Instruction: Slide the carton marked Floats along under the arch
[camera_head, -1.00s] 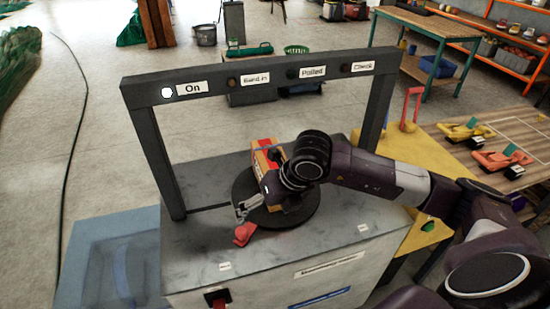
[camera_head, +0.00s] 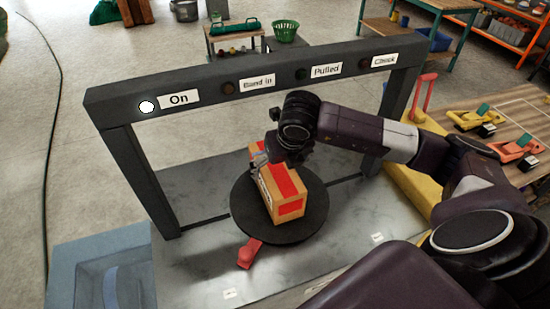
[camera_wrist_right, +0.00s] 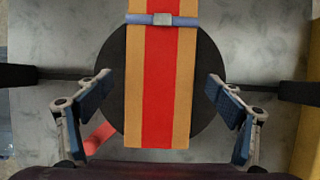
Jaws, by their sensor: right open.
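The carton (camera_head: 285,192), tan with a red stripe, sits on a black round turntable (camera_head: 308,222) below the arch (camera_head: 110,106). A pale label shows on its left side, too small to read. In the right wrist view the carton (camera_wrist_right: 168,100) has a blue strap with a buckle across it. My right gripper (camera_head: 262,160) is at the carton's far end, partly hidden by its own wrist. In the wrist view the right gripper (camera_wrist_right: 160,80) is open, one finger on each side of the carton with gaps to both. My left gripper is not in view.
A red lever (camera_head: 249,254) sticks out at the turntable's front. The arch bar has a lit white lamp (camera_head: 146,107) by "On" and dark lamps by the other labels. A blue tray (camera_head: 100,275) is at the left, a wooden table (camera_head: 515,115) at the right.

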